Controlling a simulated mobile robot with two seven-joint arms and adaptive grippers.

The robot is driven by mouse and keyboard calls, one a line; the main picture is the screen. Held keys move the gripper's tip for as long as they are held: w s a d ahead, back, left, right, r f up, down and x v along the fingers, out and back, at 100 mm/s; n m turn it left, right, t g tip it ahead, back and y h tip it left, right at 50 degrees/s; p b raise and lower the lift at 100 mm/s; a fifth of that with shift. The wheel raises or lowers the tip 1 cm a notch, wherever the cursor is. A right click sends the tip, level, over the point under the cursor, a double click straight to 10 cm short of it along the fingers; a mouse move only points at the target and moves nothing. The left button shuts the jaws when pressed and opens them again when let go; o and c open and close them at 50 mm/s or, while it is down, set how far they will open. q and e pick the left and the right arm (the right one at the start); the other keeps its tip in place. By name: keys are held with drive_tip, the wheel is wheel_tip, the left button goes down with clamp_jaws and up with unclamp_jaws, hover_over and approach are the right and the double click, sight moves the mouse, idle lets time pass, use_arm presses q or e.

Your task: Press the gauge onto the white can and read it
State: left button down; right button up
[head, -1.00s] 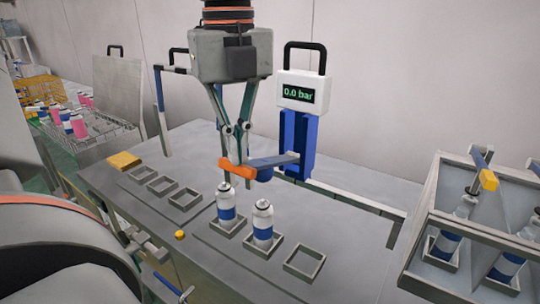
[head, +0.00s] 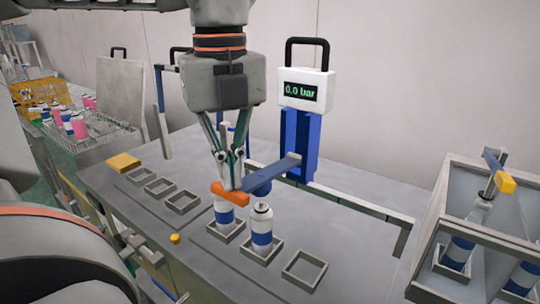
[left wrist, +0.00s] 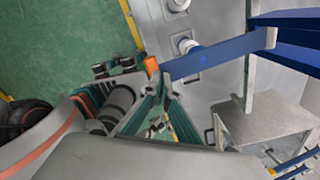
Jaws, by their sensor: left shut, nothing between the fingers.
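The gauge (head: 305,90) is a white box with a black handle, on a blue post; its display reads 0.0 bar. A blue lever (head: 272,176) reaches left from the post to an orange end (head: 230,194), also in the left wrist view (left wrist: 151,66). My left gripper (head: 231,183) is shut and empty, its tips at the orange end. A white can with a blue band (head: 224,213) stands upright in a square holder directly below; the orange end hides its top. A similar can (head: 262,230) stands upright to its right. My right gripper is not in view.
An empty square holder (head: 304,285) lies right of the cans, and several empty ones lie at the left. A yellow block (head: 123,162) sits at the table's left edge. A framed case (head: 478,218) with cans stands at the right.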

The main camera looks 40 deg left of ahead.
sight(229, 194)
use_arm(q)
drive_tip(key=shift+s+f+b, duration=0.1)
drive_tip(key=shift+f+b, duration=0.2)
drive_tip(key=shift+f, duration=0.4)
drive_tip(key=shift+s+f+b, duration=0.15)
drive_tip(key=shift+f+b, duration=0.25)
drive_tip(key=shift+f, duration=0.35)
drive_tip(key=shift+s+f, duration=0.1)
drive_tip(key=shift+f, duration=0.25)
drive_tip(key=shift+r, duration=0.1)
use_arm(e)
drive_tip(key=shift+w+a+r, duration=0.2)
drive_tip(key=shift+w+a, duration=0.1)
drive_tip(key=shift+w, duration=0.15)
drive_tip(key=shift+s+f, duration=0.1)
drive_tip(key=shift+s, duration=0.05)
